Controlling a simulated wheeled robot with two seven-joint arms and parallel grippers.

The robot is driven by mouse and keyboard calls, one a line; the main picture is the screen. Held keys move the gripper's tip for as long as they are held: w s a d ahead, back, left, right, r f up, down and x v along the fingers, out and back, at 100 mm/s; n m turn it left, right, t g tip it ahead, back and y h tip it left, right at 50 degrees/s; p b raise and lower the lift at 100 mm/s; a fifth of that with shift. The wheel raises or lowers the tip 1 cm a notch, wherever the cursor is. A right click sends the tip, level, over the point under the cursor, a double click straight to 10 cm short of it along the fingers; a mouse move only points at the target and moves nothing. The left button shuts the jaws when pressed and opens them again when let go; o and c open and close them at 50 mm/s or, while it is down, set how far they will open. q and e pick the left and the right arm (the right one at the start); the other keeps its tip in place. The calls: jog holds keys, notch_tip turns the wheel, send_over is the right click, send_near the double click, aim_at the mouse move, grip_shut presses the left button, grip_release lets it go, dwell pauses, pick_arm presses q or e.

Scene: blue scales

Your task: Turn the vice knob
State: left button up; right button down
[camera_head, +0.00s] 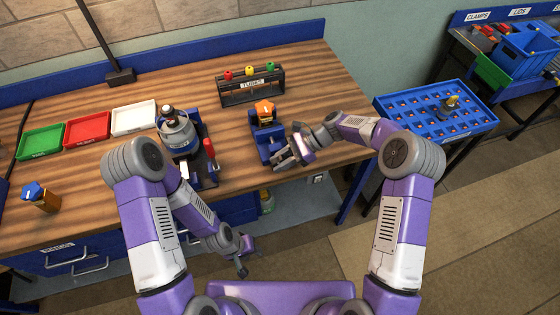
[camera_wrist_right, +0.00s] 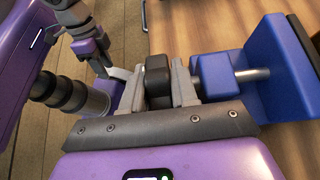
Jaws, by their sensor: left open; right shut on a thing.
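The blue vice (camera_head: 268,148) stands at the front edge of the wooden bench, with an orange piece (camera_head: 264,111) at its top. In the right wrist view, the vice (camera_wrist_right: 217,74) shows a blue jaw block, a metal rod and a blue plate. Its dark knob (camera_wrist_right: 157,72) sits between the grey fingers of my right gripper (camera_wrist_right: 159,90), which is shut on it. In the head view, my right gripper (camera_head: 289,156) is at the vice's front, and the knob is hard to make out. My left gripper (camera_head: 242,258) is open and empty, below the bench's front edge.
A blue and grey device (camera_head: 180,135) with a red lever stands left of the vice. A tube rack (camera_head: 250,87) is behind it. Green, red and white trays (camera_head: 133,118) lie at left. A blue perforated tray (camera_head: 437,112) stands at right. Bare bench lies right of the rack.

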aim_at(287, 157)
dwell(0.3)
jog(key=c, duration=1.2)
grip_release()
jog(key=shift+c, duration=0.2)
jog(key=shift+p+v, duration=0.3)
jog(key=shift+v, duration=3.55)
